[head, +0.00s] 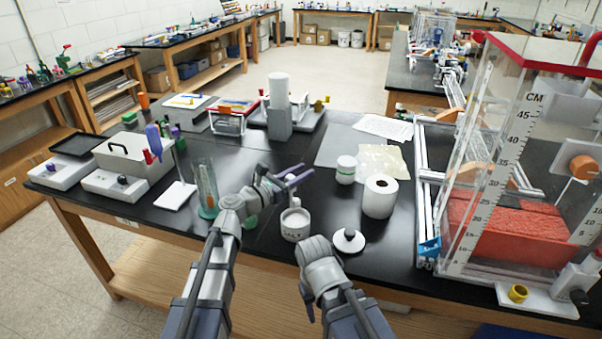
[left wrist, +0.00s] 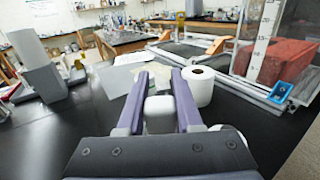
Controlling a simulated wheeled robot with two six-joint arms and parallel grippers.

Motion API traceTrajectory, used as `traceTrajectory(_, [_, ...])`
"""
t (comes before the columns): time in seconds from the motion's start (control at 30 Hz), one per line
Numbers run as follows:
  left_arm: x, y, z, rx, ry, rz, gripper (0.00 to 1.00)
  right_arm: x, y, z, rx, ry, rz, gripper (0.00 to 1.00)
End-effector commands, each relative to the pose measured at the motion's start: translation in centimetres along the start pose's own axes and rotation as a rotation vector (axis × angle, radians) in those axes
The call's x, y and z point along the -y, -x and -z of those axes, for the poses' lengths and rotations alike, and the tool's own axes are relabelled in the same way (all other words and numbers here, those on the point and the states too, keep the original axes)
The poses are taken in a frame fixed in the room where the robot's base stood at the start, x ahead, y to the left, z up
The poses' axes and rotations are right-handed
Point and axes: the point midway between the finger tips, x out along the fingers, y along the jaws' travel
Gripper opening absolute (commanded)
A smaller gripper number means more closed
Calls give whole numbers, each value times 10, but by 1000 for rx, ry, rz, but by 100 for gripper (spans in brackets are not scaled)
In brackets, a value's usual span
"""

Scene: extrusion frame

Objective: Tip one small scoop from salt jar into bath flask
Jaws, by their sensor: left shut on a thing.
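The salt jar (head: 295,226) is a small open white jar near the table's front edge, its knobbed white lid (head: 348,241) lying to its right. My left gripper (head: 299,174) is above and behind the jar, its purple fingers shut on a small white piece, seemingly the scoop (head: 295,203). In the left wrist view a white block (left wrist: 158,112) shows between the fingers (left wrist: 165,73). Any salt in the scoop is not visible. A greenish glass piece (head: 250,220), perhaps the bath flask, is mostly hidden behind my left arm. My right gripper does not show; only its arm does.
A glass cylinder (head: 207,188) and a stand with a white base (head: 176,196) are to the left. A large clear tank (head: 510,150) borders the right side.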

Motion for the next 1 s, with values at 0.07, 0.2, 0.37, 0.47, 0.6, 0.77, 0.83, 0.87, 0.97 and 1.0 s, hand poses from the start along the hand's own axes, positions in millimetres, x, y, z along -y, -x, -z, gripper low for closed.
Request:
traceTrajectory(0.07, [0, 0, -8, 0, 0, 0, 0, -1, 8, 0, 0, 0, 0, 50])
traceTrajectory(0.2, [0, 0, -16, 0, 0, 0, 0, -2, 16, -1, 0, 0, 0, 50])
traceTrajectory(0.37, [0, 0, -25, 0, 0, 0, 0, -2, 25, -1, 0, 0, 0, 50])
traceTrajectory(0.47, [0, 0, -28, 0, 0, 0, 0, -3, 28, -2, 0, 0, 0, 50])
traceTrajectory(0.6, [0, 0, -28, 0, 0, 0, 0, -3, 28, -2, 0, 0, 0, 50])
traceTrajectory(0.77, [0, 0, -28, 0, 0, 0, 0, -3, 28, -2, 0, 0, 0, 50])
traceTrajectory(0.83, [0, 0, -28, 0, 0, 0, 0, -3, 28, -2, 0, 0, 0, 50])
traceTrajectory(0.87, [0, 0, -28, 0, 0, 0, 0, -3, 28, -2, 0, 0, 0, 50])
traceTrajectory(0.97, [0, 0, -28, 0, 0, 0, 0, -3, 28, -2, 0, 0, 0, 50])
traceTrajectory(1.0, [0, 0, -28, 0, 0, 0, 0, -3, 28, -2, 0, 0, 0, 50])
